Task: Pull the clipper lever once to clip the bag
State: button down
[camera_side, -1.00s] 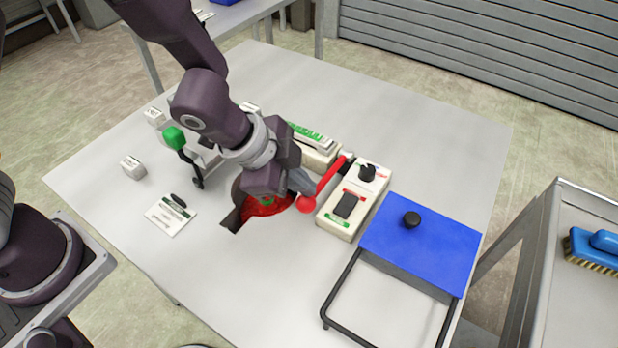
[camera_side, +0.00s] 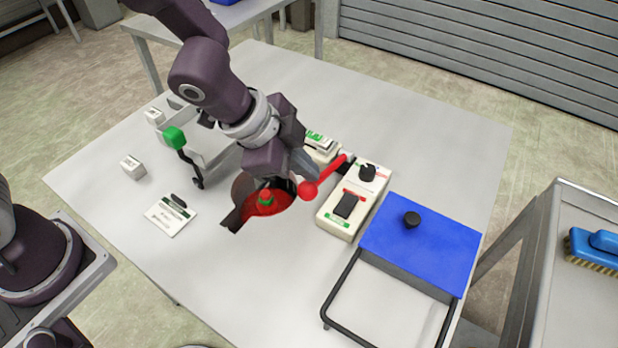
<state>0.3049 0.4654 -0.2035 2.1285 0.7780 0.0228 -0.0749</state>
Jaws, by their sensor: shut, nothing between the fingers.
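The red clipper lever (camera_side: 332,174) ends in a red ball knob (camera_side: 308,190) and slants down to the left beside the white clipper box (camera_side: 340,215). My gripper (camera_side: 312,172) is shut and empty, right beside the lever and just above its knob; I cannot tell whether it touches it. My wrist hides part of the mechanism behind.
A blue plate with a black knob (camera_side: 425,245) and a black frame lie at the right front. A green-knobbed lever (camera_side: 174,138), small white blocks (camera_side: 133,167) and a label plate (camera_side: 171,215) stand at left.

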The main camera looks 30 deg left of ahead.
jog(key=shift+w+r, duration=0.2)
jog(key=shift+r, duration=0.55)
jog(key=r, duration=0.2)
jog(key=w+r, duration=0.1)
jog(key=r, duration=0.1)
jog(key=shift+w+r, duration=0.2)
jog(key=shift+r, duration=0.2)
jog(key=shift+a, duration=0.1)
jog(key=s+a+r+n+t+y, duration=0.1)
jog(key=s+a+r+n+y, duration=0.15)
jog(key=a, duration=0.35)
jog(key=s+a+r+n+y, duration=0.2)
jog(key=s+a+r+n, duration=0.15)
jog(key=a, duration=0.25)
jog(key=s+a+r+n, duration=0.1)
jog(key=s+a+n, duration=0.2)
jog(key=s, duration=0.5)
jog(key=s+a+r+n, duration=0.2)
jog(key=s+a+n, duration=0.1)
jog(key=s, duration=0.5)
jog(key=shift+s+r+n+h, duration=0.15)
jog(key=shift+r+n+h, duration=0.1)
jog(key=shift+n+h, duration=0.3)
